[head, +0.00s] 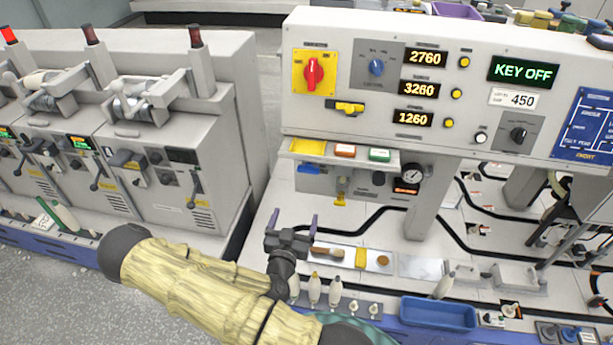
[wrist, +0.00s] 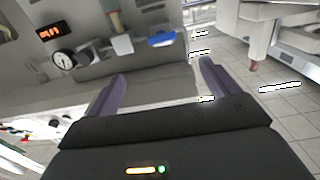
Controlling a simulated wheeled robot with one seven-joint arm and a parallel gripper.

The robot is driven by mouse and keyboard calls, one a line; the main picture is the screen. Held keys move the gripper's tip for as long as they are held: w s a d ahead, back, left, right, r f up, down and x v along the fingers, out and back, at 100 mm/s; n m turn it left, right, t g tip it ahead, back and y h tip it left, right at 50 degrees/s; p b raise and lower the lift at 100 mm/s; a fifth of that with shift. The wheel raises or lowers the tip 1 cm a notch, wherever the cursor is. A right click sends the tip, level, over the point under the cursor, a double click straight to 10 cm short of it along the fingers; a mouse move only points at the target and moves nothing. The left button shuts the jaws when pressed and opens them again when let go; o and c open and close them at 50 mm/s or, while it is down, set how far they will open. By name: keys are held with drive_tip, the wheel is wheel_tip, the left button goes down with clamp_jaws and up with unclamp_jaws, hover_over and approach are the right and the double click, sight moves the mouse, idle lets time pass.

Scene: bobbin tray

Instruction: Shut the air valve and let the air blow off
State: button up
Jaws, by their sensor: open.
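A blue handle-like piece (head: 308,169) shows under the shelf of the white control panel; it looks like the air valve's lever, but I cannot tell its exact position. It also shows in the wrist view (wrist: 162,39), beyond my fingers. Beside it are grey fittings (head: 344,184) with a yellow part (head: 340,200) below. A round pressure gauge (head: 411,174) sits to the right, and also in the wrist view (wrist: 63,59); its reading is too small to tell. My gripper (head: 292,222) is open and empty, below and in front of the fittings, touching nothing visible.
A shelf with yellow, red and green items (head: 345,152) overhangs the fittings. A panel post (head: 424,205) stands to the right. Bobbins (head: 314,289) and a blue tray (head: 438,314) lie near the front edge. Grey machines (head: 185,150) stand left, across a gap.

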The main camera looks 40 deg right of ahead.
idle(0.4)
drive_tip(key=b, duration=0.2)
approach(307, 172)
drive_tip(key=x, duration=0.8)
drive_tip(key=shift+w+d, duration=0.1)
drive_tip(key=shift+d, duration=0.1)
drive_tip(key=c, duration=1)
